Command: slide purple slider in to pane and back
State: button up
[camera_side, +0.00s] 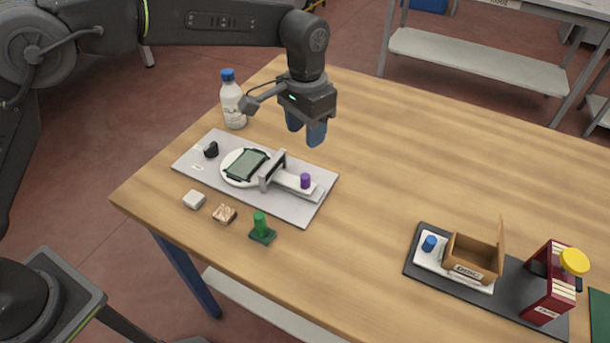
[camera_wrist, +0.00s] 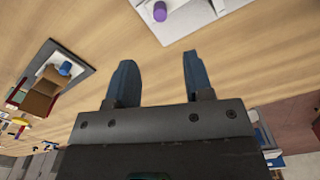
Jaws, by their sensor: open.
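The purple slider (camera_side: 305,181) is a small upright knob on a light track at the right end of a grey plate (camera_side: 312,211). The pane (camera_side: 247,165) is a dark green-edged rectangle on a round white disc, left of a grey bracket (camera_side: 272,171). The purple slider stands apart from the pane, on the other side of the bracket. My gripper (camera_side: 306,137) is open and empty, above the table behind the plate. In the wrist view its blue fingers (camera_wrist: 157,75) are apart, with the purple slider (camera_wrist: 160,11) beyond them at the top edge. The pane is outside the wrist view.
A bottle (camera_side: 233,105) with a blue cap stands behind the plate. A white block (camera_side: 194,200), a brown block (camera_side: 224,214) and a green knobbed piece (camera_side: 262,229) lie in front. A dark tray (camera_side: 530,309) with a box (camera_side: 474,255) is at right. The table's middle is clear.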

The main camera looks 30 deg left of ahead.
aim_at(305, 176)
notch_tip(305, 176, down, 13)
jog(key=shift+f, duration=0.15)
jog(key=shift+c, duration=0.2)
grip_shut()
dwell(0.5)
